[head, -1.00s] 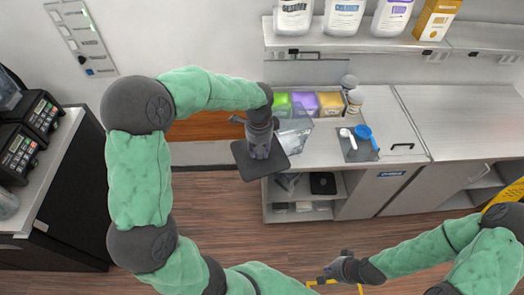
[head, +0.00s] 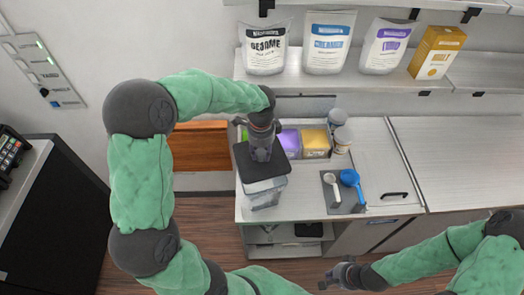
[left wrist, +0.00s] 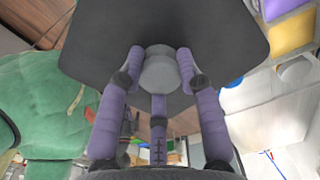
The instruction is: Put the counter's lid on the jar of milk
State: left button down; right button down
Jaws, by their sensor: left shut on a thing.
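The lid is a dark grey square plate (head: 252,168) with a round grey knob. My left gripper (head: 261,152) is shut on that knob and holds the lid roughly level. In the left wrist view the fingers close around the knob (left wrist: 160,70), and the lid (left wrist: 225,40) spreads beyond it. A clear square jar (head: 266,194) stands on the counter's left front corner, directly under the lid in the head view. The lid hides its mouth; I cannot tell whether they touch, and its contents are unclear. My right gripper (head: 343,273) is low at the front, apart from both; its fingers are unclear.
Behind the jar are purple (head: 289,142) and yellow (head: 315,142) bins and small round containers (head: 342,138). A dark mat (head: 345,205) with a white scoop (head: 331,187) and blue scoop (head: 350,179) lies to the right. The shelf above holds bags and a box.

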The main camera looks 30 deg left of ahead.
aim_at(261, 162)
pick_arm(q)
jog(key=shift+s+f, duration=0.15)
jog(key=shift+f, duration=0.05)
jog(key=shift+f+b, duration=1.1)
jog(key=shift+f, duration=0.2)
jog(key=shift+f+b, duration=0.9)
jog(key=shift+f, duration=0.4)
jog(key=shift+f+b, duration=0.5)
jog(key=shift+f, duration=0.25)
jog(key=c, duration=0.8)
grip_release()
jog(key=shift+o, duration=0.2)
jog(key=o, duration=0.5)
